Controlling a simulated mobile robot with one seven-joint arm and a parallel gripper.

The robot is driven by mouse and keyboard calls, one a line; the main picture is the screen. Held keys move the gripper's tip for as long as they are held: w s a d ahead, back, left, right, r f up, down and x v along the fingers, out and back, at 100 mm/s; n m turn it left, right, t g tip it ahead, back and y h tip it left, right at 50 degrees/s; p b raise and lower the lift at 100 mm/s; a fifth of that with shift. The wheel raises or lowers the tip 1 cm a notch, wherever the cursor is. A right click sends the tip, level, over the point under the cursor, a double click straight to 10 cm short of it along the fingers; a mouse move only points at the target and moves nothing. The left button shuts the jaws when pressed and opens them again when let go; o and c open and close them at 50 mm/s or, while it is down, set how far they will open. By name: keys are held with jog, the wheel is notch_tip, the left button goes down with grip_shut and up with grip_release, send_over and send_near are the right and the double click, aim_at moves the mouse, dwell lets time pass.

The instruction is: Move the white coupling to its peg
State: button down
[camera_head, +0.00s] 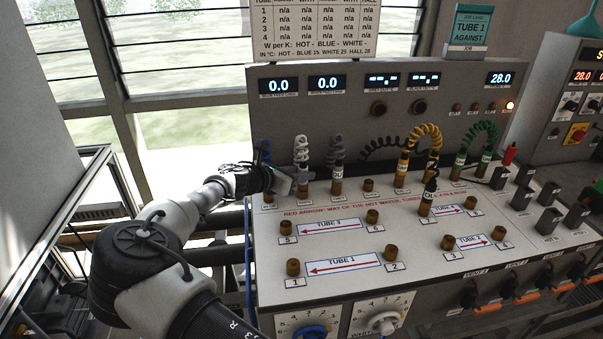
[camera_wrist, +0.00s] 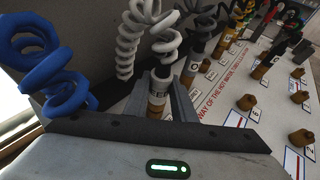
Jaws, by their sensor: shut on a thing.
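The white coupling (camera_head: 302,176) hangs on a white coiled hose (camera_head: 301,149) at the back left of the sloping panel. It also shows in the wrist view (camera_wrist: 158,88), upright, with a brass-coloured part below it. My gripper (camera_head: 288,183) reaches in from the left and is shut on the white coupling, one finger on each side in the wrist view. Whether the coupling is seated on a peg is hard to tell. Bare brass pegs stand at tube 1 (camera_head: 293,267), at its other end (camera_head: 391,254), and at tube 3 (camera_head: 286,228).
A blue coiled hose (camera_wrist: 48,68) is close left of my gripper. A grey coupling (camera_head: 337,173) stands just right. Yellow (camera_head: 425,137) and green (camera_head: 480,134) hoses arch further right. A job card (camera_head: 469,27) reads "TUBE 1 AGAINST". The panel's front left is open above.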

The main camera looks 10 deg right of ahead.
jog(key=c, duration=1.4)
grip_release()
jog(key=s+a+r+p, duration=0.2)
jog(key=a+r+p, duration=0.1)
jog(key=r+p, duration=0.2)
jog(key=shift+s+r, duration=0.2)
jog(key=shift+r, duration=0.2)
jog(key=shift+a, duration=0.1)
jog(key=v, duration=1.7)
jog(key=shift+p, duration=0.35)
